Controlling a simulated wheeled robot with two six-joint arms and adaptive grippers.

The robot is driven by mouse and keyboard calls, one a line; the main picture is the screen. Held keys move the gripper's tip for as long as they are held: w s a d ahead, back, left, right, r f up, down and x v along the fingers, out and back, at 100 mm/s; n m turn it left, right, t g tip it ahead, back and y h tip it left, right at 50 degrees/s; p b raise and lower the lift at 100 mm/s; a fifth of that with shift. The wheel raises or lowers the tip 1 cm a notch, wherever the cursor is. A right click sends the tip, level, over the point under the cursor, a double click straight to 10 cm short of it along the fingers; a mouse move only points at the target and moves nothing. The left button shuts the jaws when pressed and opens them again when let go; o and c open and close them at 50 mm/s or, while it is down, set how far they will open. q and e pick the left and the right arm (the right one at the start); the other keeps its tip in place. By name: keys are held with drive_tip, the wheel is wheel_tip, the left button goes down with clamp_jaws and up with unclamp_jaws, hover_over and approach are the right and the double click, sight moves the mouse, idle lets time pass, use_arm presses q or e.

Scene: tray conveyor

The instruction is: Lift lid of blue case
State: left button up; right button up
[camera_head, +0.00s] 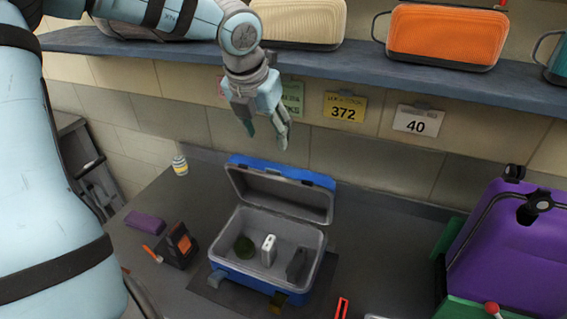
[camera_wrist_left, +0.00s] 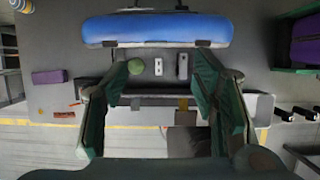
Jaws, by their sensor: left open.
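The blue case (camera_head: 232,266) stands on the dark counter with its lid (camera_head: 282,193) raised and tilted back, so its grey inside shows. Inside lie a dark green round thing (camera_head: 244,247), a white block (camera_head: 268,250) and a dark grey piece (camera_head: 297,264). My left gripper (camera_head: 267,140) is open and empty, pointing down above and behind the raised lid, apart from it. In the left wrist view the blue lid (camera_wrist_left: 157,30) lies beyond the open fingers (camera_wrist_left: 163,105). My right gripper is not in view.
A purple case (camera_head: 505,250) stands at the right. An orange-and-black thing (camera_head: 178,246), a purple block (camera_head: 145,222) and a striped can (camera_head: 180,165) are left of the blue case. A shelf (camera_head: 400,62) with cases runs above. Counter right of the blue case is mostly clear.

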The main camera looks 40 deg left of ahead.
use_arm(q)
drive_tip(key=b, duration=0.4)
approach(274, 171)
wheel_tip(274, 171, down, 3)
drive_tip(key=a, duration=0.1)
drive_tip(key=w+f, duration=0.2)
drive_tip(key=f, duration=0.1)
drive_tip(key=w+f, duration=0.1)
drive_tip(key=f, duration=0.1)
drive_tip(key=shift+w+a, duration=0.25)
drive_tip(key=shift+w, duration=0.15)
drive_tip(key=shift+s+a+r, duration=0.15)
drive_tip(key=shift+s, duration=0.25)
drive_tip(key=shift+c, duration=0.2)
drive_tip(key=shift+w, duration=0.15)
drive_tip(key=c, duration=1)
drive_tip(key=shift+d, duration=0.3)
clamp_jaws()
drive_tip(key=shift+d, duration=0.2)
drive_tip(key=shift+a, duration=0.1)
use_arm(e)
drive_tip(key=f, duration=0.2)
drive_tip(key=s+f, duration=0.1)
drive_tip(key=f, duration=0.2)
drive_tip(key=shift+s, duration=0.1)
use_arm(q)
drive_tip(key=shift+s, duration=0.2)
